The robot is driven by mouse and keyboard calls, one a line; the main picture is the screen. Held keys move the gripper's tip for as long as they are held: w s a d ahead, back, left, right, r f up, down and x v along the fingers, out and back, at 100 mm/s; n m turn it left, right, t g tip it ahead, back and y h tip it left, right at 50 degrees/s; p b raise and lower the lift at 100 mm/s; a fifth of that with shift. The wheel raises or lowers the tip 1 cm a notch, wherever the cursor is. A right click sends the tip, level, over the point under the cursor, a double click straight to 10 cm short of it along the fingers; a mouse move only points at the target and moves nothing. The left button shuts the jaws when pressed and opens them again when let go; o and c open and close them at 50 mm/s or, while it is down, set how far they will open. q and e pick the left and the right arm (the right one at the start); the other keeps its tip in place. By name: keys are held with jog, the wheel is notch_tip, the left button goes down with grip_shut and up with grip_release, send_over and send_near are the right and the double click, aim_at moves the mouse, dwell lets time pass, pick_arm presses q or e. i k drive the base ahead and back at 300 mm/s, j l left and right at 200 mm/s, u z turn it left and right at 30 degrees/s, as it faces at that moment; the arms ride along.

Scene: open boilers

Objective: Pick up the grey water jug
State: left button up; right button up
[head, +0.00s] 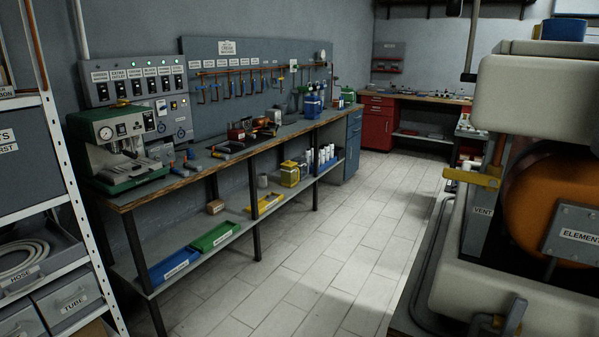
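A small dark grey vessel (293,103) stands on the long workbench, towards its far end, left of a blue container. It may be the grey water jug, but it is too small and dim to be sure. A darker grey-green shape (274,116) sits just left of it. Neither of my grippers is in view.
The long wooden-topped workbench (200,160) runs along the left wall, with a green machine (118,145) at its near end. Its lower shelf holds a blue tray (174,264) and a green tray (213,237). The tiled floor (330,250) is clear. A large open boiler (530,100) fills the right.

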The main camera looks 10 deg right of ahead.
aim_at(302, 165)
jog(key=i+j, duration=0.4)
jog(key=i+j+u, duration=0.15)
jog(key=i+j, duration=0.2)
jog(key=i, duration=0.15)
jog(key=i+j, duration=0.3)
jog(key=i, duration=0.2)
jog(key=i+z, duration=0.7)
jog(key=i+j+z, duration=0.15)
jog(key=i+z, duration=0.2)
jog(key=i+l+z, duration=0.15)
jog(key=i, duration=2.9)
